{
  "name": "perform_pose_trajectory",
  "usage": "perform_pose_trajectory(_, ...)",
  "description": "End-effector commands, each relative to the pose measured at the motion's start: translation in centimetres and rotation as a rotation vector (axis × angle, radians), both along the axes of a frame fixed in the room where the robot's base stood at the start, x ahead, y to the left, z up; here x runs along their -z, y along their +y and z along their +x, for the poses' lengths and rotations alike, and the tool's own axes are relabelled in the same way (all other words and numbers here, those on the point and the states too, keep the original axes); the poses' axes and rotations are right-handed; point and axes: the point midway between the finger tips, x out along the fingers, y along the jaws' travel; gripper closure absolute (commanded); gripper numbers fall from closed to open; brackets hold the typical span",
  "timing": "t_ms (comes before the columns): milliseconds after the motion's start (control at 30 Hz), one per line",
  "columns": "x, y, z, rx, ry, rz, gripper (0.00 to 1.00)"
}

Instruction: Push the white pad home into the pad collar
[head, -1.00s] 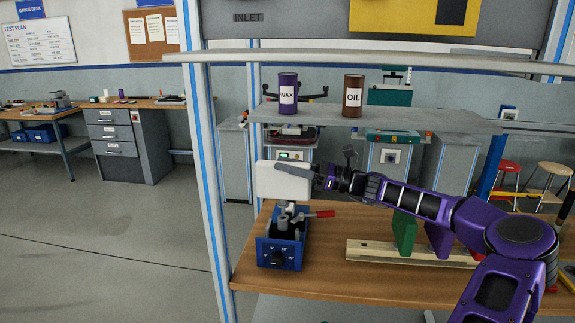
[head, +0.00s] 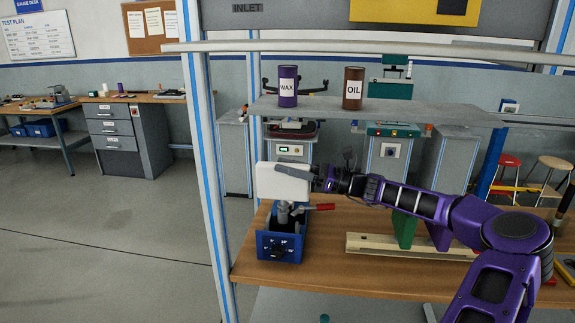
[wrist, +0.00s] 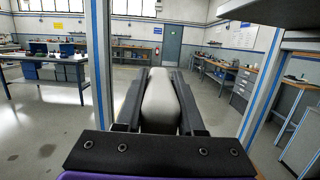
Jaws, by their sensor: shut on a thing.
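The white pad (head: 282,183) is a pale block with rounded edges, held above the blue fixture (head: 279,246) on the bench. My gripper (head: 316,178) comes from the right and is shut on the pad's right end. In the wrist view the pad (wrist: 161,100) lies between the two dark fingers of my gripper (wrist: 161,88). The grey pad collar (head: 283,214) stands on the fixture, directly below the pad. Pad and collar look very close or touching; I cannot tell how far the pad's stem is in. A red-handled lever (head: 320,207) sticks out right of the collar.
A shelf (head: 430,114) above the bench carries a WAX can (head: 288,87) and an OIL can (head: 353,89). A blue-striped post (head: 213,190) stands left of the fixture. A green block (head: 404,229) and a pale rail (head: 410,248) lie under my arm. Bare bench (head: 325,262) shows between fixture and rail.

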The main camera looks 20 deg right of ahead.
Motion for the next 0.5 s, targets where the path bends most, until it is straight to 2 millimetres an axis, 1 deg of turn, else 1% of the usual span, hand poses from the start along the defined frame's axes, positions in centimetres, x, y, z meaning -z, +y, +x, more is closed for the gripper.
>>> perform_pose_trajectory(500,1.2,0.0,0.0,0.000,-0.001,0.001,1.00)
